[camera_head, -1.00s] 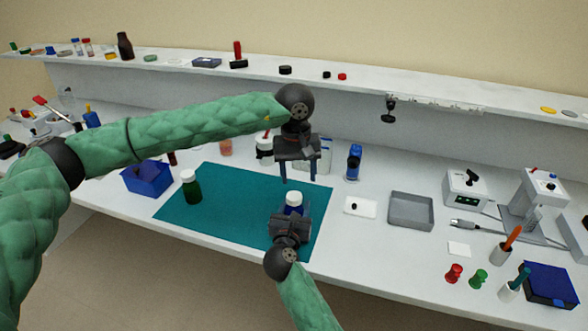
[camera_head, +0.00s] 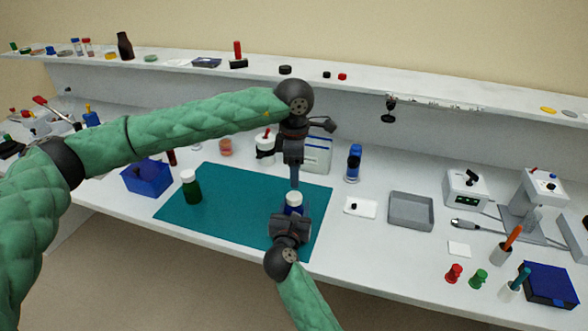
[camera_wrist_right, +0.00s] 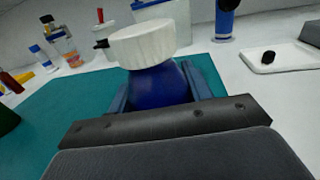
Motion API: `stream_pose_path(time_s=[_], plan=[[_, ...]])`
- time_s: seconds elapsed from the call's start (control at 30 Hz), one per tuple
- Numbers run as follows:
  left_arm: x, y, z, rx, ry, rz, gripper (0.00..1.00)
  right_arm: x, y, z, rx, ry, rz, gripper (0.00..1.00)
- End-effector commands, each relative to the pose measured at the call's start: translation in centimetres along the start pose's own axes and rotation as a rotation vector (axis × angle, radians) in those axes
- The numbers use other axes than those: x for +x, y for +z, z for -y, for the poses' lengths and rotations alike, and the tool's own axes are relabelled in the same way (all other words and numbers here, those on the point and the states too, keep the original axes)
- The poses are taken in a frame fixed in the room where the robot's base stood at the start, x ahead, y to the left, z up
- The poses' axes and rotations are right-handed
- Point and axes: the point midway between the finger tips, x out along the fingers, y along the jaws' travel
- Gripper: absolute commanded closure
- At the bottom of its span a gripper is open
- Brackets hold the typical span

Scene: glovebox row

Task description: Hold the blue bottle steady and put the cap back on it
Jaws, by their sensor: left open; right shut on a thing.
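The blue bottle (camera_head: 292,210) stands at the right part of the teal mat (camera_head: 235,213). In the right wrist view the bottle (camera_wrist_right: 160,88) is between the fingers of my right gripper (camera_wrist_right: 162,95), which is shut on it. The white cap (camera_wrist_right: 143,43) is on top of the bottle, looking a little tilted and off to the left there; I cannot tell whether it is screwed down. The cap (camera_head: 293,197) also shows in the head view. My left gripper (camera_head: 295,184) points down just above the cap, open and edge-on, its fingers overlapping in view.
A green bottle with a white cap (camera_head: 191,187) stands on the mat's left side. A blue bin (camera_head: 147,178) is left of the mat. Right of it are a small white tray (camera_head: 361,208), a blue tube (camera_head: 353,163) and a grey tray (camera_head: 411,211). The mat's middle is clear.

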Motion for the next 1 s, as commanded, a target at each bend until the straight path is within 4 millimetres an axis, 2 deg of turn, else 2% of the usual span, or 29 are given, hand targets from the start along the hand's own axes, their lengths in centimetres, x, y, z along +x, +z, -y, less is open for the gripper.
stream_pose_path(time_s=[0.4, 0.6, 0.77, 1.0], plan=[[0.01, -0.29, 0.06, -0.6, 0.002, -0.016, 0.44, 0.0, -0.01, 0.0, 0.0, 0.0, 0.0, 1.0], [0.01, -0.35, 0.08, -0.814, 0.003, -0.019, 0.44, 0.0, 0.0, 0.0, 0.0, 0.0, 0.0, 1.0], [0.01, -0.35, 0.08, -0.901, 0.004, -0.019, 0.44, 0.0, 0.0, 0.0, 0.0, 0.0, 0.0, 1.0], [0.01, -0.35, 0.08, -0.923, 0.004, -0.019, 0.44, 0.0, 0.0, 0.0, 0.0, 0.0, 0.0, 1.0]])
